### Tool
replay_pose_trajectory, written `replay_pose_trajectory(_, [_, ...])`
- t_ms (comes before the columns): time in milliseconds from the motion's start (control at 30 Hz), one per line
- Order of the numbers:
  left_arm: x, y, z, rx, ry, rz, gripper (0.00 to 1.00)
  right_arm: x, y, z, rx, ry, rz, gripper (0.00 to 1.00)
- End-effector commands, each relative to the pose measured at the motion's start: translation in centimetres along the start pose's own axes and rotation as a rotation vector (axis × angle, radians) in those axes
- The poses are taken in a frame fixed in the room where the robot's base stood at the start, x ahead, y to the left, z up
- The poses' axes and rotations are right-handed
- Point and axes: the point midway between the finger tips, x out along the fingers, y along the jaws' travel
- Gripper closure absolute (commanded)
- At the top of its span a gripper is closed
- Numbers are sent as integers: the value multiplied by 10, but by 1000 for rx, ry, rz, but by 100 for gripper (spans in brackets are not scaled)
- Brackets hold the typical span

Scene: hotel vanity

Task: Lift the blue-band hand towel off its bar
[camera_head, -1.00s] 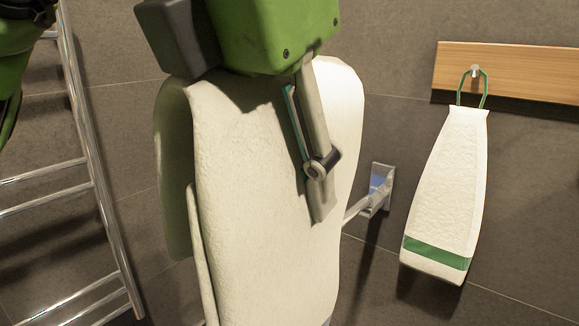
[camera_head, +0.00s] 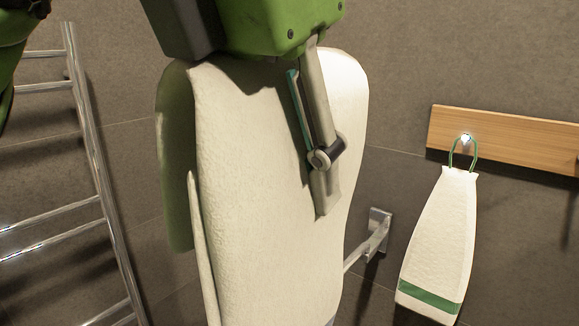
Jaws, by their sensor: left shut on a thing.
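A large white towel (camera_head: 265,200) hangs in the middle of the view. A sliver of blue shows at its bottom edge, cut off by the frame. My left gripper (camera_head: 322,190) comes down from above and is shut on the towel's upper part. One grey finger lies against the front face; the other finger is hidden. The metal bar (camera_head: 356,258) runs from a wall bracket (camera_head: 379,222) to behind the towel's right edge. The towel hides the rest of it, so I cannot tell whether the towel still rests on it.
A small white towel with a green band (camera_head: 437,235) hangs by a loop from a hook on a wooden board (camera_head: 510,140) at the right. A chrome ladder rail (camera_head: 95,170) stands at the left. Grey tiled wall lies behind.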

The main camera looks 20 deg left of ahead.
Motion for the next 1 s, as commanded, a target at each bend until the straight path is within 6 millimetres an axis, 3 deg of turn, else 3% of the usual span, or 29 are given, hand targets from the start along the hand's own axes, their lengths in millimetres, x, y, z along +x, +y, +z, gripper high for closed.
replay_pose_trajectory(167, [-21,2,9,0,-1,0,86,-21,2,-1,-1,-1,1,69])
replay_pose_trajectory(700, [-19,-55,7,4,0,1,86,-16,10,1,-3,-4,11,69])
replay_pose_trajectory(1000, [-20,-76,8,2,1,0,86,-17,10,1,-2,-4,11,69])
